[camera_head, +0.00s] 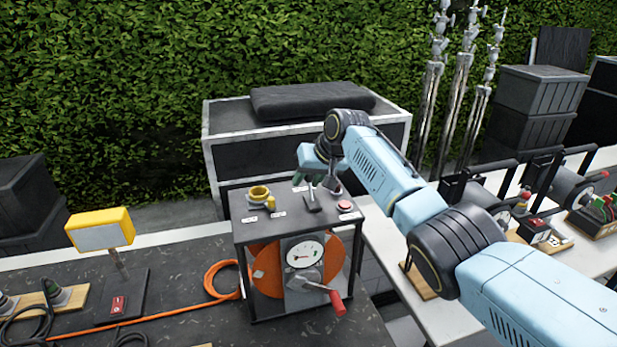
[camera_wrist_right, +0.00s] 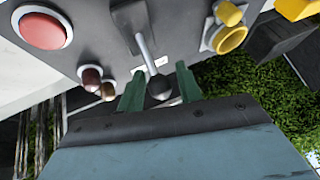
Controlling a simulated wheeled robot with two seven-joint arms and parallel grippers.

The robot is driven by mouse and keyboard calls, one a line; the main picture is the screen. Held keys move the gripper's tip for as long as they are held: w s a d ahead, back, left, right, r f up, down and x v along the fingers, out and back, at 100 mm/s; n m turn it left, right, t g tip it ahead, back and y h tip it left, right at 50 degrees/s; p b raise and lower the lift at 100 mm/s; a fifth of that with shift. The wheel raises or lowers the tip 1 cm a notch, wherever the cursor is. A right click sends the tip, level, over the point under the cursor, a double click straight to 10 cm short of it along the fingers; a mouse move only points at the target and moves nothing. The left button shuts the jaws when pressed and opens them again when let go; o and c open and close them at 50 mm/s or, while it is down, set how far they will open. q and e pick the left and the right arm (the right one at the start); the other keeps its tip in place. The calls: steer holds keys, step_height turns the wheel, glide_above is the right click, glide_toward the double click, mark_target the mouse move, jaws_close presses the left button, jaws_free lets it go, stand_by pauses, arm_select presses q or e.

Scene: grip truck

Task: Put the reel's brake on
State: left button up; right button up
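The cable reel (camera_head: 268,265) stands in a dark frame on the table, with orange sides, a dial and a red-handled crank (camera_head: 335,302). Its grey top panel carries a slim metal lever (camera_head: 311,194), which I take for the brake. In the right wrist view the lever (camera_wrist_right: 147,55) ends in a black ball knob (camera_wrist_right: 160,88). My right gripper (camera_head: 303,172) is over the back of the panel. Its green fingertips (camera_wrist_right: 160,83) are apart, one on each side of the knob, without visibly clamping it. My left gripper is not in view.
The panel also has a red button (camera_head: 344,206), a yellow socket (camera_head: 260,193) and small dark knobs (camera_wrist_right: 92,78). An orange cable (camera_head: 212,290) runs left past a yellow lamp (camera_head: 100,231). A dark case (camera_head: 222,145) stands behind the reel.

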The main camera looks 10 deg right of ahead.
steer(key=shift+o, duration=0.4)
steer(key=shift+d+r, duration=0.1)
steer(key=shift+r, duration=0.05)
steer(key=shift+s+d+r, duration=0.1)
steer(key=shift+r, duration=0.2)
steer(key=b+v, duration=0.2)
steer(key=v, duration=1)
steer(key=shift+s, duration=0.15)
steer(key=shift+d, duration=0.1)
